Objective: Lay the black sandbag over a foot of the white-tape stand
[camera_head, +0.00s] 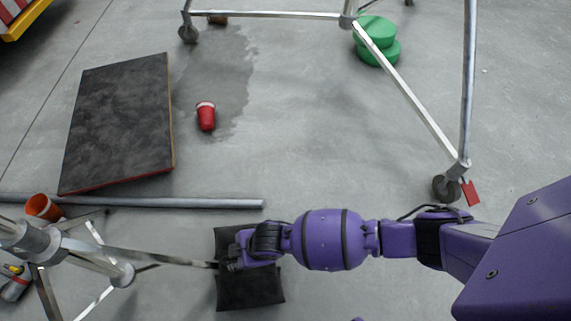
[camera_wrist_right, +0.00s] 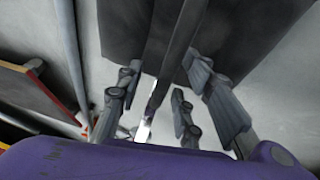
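The black sandbag (camera_head: 250,290) lies on the floor at the bottom centre, and its dark face fills the top of the right wrist view (camera_wrist_right: 125,30). A metal stand (camera_head: 95,262) at the lower left has a flat leg reaching to the bag. In the wrist view this leg (camera_wrist_right: 178,60) looks dark and crosses in front of the bag. Whether they touch is unclear. A bright patch sits on the leg; I cannot tell if it is white tape. My right gripper (camera_wrist_right: 160,90) is over the bag, fingers apart on both sides of the leg. My left gripper is not in view.
A wheeled stand (camera_head: 405,88) with a red tag (camera_head: 470,192) stands upper right, near green discs (camera_head: 375,50). A dark board (camera_head: 120,125), a pipe (camera_head: 190,202), a red cup (camera_head: 206,116) and an orange cup (camera_head: 42,207) lie left. The middle floor is clear.

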